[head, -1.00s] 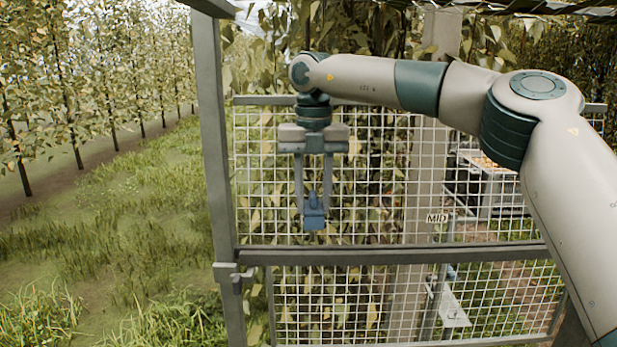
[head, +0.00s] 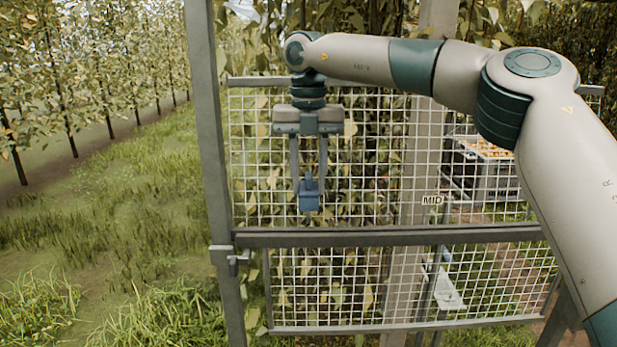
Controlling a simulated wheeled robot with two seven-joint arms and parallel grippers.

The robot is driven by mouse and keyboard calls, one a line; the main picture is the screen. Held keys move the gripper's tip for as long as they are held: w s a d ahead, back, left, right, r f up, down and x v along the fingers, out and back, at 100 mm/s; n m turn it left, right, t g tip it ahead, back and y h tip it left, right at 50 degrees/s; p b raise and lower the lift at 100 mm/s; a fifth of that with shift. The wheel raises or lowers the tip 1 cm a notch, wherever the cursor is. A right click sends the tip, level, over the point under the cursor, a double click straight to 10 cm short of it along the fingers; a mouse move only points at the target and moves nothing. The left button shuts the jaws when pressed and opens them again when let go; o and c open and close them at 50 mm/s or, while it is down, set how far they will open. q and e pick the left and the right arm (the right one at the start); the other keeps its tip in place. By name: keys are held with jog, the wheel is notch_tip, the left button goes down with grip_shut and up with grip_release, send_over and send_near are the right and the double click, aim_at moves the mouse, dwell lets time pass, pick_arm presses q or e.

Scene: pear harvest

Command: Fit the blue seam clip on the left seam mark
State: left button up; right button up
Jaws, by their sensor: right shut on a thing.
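My right gripper (head: 308,180) reaches in from the right and points down, its two fingers shut on the blue seam clip (head: 309,197). The clip hangs upright in front of the wire mesh panel (head: 370,185), above the grey middle rail (head: 390,236). I cannot tell how far it is from the mesh. No left seam mark can be made out in this view. My left gripper is not in view.
A grey upright post (head: 211,160) with a latch (head: 231,257) stands left of the mesh. A "MID" label (head: 432,200) sits on the right part of the panel. Behind the mesh is a crate of fruit (head: 487,165). Open grass lies to the left.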

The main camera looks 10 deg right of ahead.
aim_at(309, 202)
jog(key=shift+w+f+b, duration=0.1)
jog(key=shift+f+b, duration=1.35)
jog(key=shift+f, duration=1.2)
jog(key=shift+f+b, duration=1.7)
jog(key=shift+f, duration=0.2)
dwell(2.4)
jog(key=o, duration=1.1)
jog(key=shift+r, duration=0.15)
